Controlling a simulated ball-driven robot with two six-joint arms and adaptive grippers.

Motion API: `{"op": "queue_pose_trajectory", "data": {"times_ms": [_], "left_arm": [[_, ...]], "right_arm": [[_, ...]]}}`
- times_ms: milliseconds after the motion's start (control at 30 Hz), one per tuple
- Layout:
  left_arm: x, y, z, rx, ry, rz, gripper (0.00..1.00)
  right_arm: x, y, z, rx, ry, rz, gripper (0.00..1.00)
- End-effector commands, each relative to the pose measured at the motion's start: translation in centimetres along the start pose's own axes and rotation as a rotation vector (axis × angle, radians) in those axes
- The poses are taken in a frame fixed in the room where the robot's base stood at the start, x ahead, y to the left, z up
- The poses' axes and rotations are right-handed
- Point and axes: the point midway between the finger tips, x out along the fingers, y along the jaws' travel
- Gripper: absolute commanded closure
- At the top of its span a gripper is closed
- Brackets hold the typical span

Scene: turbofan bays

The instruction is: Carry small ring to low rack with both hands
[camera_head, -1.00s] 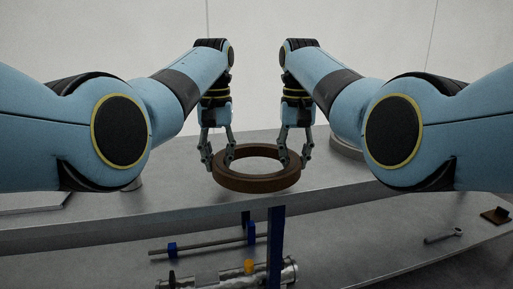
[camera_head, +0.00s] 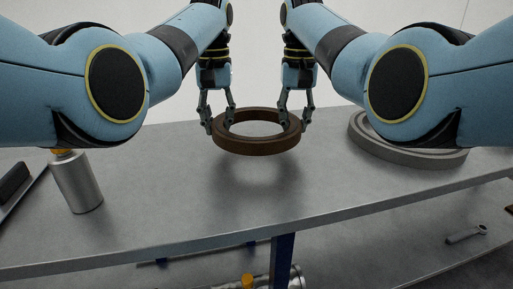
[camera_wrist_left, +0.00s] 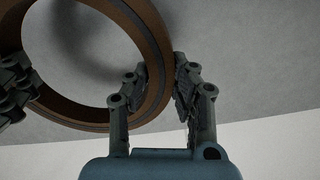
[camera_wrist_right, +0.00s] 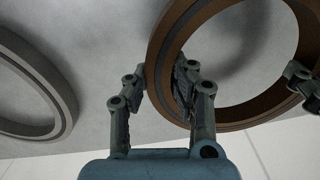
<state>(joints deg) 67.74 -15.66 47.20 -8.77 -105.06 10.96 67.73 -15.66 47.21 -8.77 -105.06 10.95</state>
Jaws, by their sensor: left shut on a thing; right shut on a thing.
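The small ring (camera_head: 257,146) is brown and hangs level above the grey bench top, with its shadow on the surface below. My left gripper (camera_head: 219,122) is shut on the ring's left side, one finger inside the hole and one outside. My right gripper (camera_head: 294,120) is shut on its right side in the same way. The ring's wall also shows between the fingers in the left wrist view (camera_wrist_left: 158,75) and in the right wrist view (camera_wrist_right: 165,60). I cannot make out which part is the low rack.
A larger grey ring (camera_head: 410,147) lies on the bench (camera_head: 190,225) at right. A metal canister with an orange top (camera_head: 77,184) stands at left, beside a dark-edged tray (camera_head: 18,190). A lower shelf holds a wrench (camera_head: 466,235) and blue-fitted rods. The bench's front middle is clear.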

Motion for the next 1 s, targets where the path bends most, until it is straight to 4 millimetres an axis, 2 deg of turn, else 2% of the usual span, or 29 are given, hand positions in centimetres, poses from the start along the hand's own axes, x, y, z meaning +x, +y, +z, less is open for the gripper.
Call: {"op": "queue_pose_trajectory", "data": {"times_ms": [367,1000], "left_arm": [[0.6,0.2,0.0,0.002,0.0,0.003,1.0],[4.3,0.2,0.0,0.002,-0.001,0.004,1.0]], "right_arm": [[0.6,-0.2,0.0,-0.002,0.001,-0.003,1.0],[4.2,-0.2,-0.1,-0.002,0.001,-0.004,1.0]]}}
